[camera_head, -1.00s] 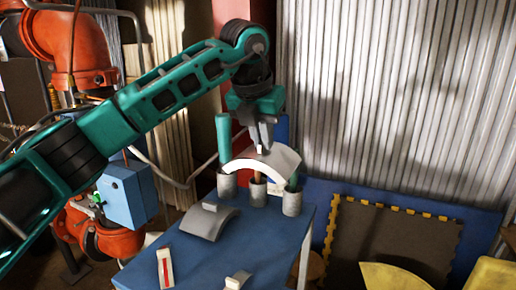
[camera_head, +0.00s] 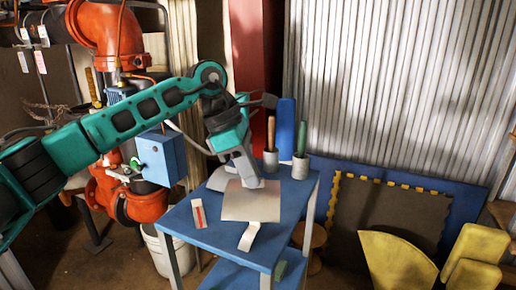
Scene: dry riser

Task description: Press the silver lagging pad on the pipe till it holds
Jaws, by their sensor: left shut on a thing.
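My left gripper (camera_head: 246,180) is shut on a pale, silvery curved lagging pad (camera_head: 250,205), held low over the front part of the blue table. From this view I cannot tell whether the pad touches the tabletop. A second grey pad (camera_head: 218,179) lies behind it on the table, partly hidden by my gripper. The red-orange pipe (camera_head: 97,33) stands at the left with a flanged elbow, and continues low down behind my arm. The held pad is well to the right of the pipe, apart from it. My right gripper is not in view.
The blue table (camera_head: 190,233) also bears a red-and-white tag-like piece (camera_head: 199,212), a small pale bracket (camera_head: 249,236) and upright cups (camera_head: 300,169) with handles. A blue box (camera_head: 161,157) sits beside the pipe. A white bucket (camera_head: 162,250) stands below.

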